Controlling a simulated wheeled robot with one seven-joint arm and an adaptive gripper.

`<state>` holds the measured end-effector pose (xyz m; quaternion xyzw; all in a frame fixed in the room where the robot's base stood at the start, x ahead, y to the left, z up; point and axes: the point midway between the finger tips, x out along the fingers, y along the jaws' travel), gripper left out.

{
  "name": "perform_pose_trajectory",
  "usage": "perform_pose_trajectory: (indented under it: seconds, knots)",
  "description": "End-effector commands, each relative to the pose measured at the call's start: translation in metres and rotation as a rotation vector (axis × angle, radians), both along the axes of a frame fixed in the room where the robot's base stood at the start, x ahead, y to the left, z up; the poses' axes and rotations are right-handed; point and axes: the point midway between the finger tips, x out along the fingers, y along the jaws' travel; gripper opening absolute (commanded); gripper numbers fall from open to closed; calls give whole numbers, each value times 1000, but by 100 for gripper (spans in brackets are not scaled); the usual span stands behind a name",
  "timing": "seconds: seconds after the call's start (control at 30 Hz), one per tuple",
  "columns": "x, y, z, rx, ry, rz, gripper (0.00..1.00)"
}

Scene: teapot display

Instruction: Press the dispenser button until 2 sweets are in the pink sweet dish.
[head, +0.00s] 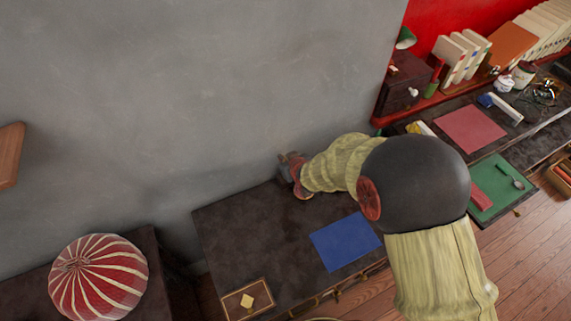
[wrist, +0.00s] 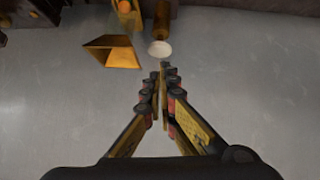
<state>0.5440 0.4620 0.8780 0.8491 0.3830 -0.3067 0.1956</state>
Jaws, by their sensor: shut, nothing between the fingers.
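In the wrist view my gripper (wrist: 161,72) is shut and empty, its fingertips together just below a pale round disc (wrist: 160,48). The disc may be the dispenser's button; I cannot tell whether the fingertips touch it. A brown-gold cylinder (wrist: 162,18) is just beyond the disc. A gold flared chute (wrist: 110,51) is to the left, and an orange ball (wrist: 124,6) shows at the top edge. In the head view my arm reaches to the back of the dark table by the wall and hides most of what is there. I cannot make out the pink sweet dish or count sweets.
The dark table (head: 240,230) holds a blue mat (head: 345,241) and a small wooden tray (head: 248,299) with a yellow piece. A red-and-cream striped round object (head: 98,278) stands at the left. Books (head: 462,58), a pink mat (head: 470,130) and a green tray (head: 497,205) are to the right.

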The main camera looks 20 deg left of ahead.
Motion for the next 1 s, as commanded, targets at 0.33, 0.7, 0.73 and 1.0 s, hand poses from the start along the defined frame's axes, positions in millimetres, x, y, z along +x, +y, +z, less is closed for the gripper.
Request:
perform_pose_trajectory:
  seconds: [0.33,0.7,0.73,1.0]
  knots:
    - [-31,-32,54,3,-3,-2,0]
    - [-50,-51,75,2,-2,-1,0]
    - [-50,-51,75,2,-2,-1,0]
    - [-50,-51,75,2,-2,-1,0]
